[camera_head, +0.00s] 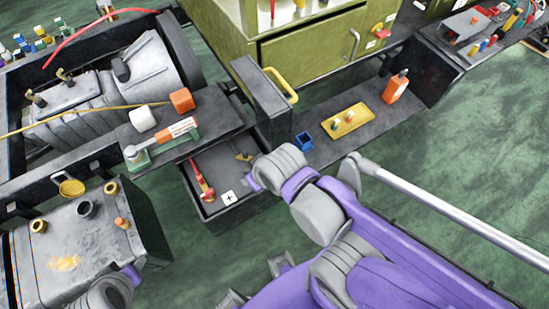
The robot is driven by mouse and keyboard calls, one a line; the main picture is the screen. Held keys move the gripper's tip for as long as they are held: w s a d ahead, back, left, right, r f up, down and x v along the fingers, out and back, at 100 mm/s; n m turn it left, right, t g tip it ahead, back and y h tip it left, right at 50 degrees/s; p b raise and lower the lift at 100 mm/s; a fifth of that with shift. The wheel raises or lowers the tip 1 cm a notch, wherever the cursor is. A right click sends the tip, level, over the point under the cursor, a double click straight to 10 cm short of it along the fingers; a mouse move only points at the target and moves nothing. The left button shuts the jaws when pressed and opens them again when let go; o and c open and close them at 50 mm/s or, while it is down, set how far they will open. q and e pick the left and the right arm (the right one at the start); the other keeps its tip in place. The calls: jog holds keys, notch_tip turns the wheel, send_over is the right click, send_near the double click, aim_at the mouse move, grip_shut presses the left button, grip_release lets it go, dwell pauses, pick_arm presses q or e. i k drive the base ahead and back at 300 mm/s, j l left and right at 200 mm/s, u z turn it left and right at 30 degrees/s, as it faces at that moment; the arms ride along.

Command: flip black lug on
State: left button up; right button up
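I cannot single out the black lug for certain. A dark lever-like piece (121,70) stands up from the grey ribbed motor (75,95) at upper left, beside small brass-and-black posts (65,76). A dark ring-shaped fitting (86,209) sits on the grey tank top at lower left. My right arm comes in from lower right; its grey and purple end (256,181) is over the right edge of the open drawer (232,208). My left arm's end (131,276) shows beside the tank at the bottom left. No fingers show clearly on either.
The tank (100,245) carries brass rings, a yellow cup and an orange plug. An orange-and-green tool (165,138) lies on the dark frame ledge. The drawer holds a red tool (203,187). A yellow tray (347,121) and orange bottle (395,87) stand at right. Green floor is open around.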

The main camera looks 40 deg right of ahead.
aim_at(245, 156)
jog(key=z, duration=1.05)
jog(key=k+l+z, duration=0.4)
jog(key=l, duration=0.15)
jog(key=i, duration=0.05)
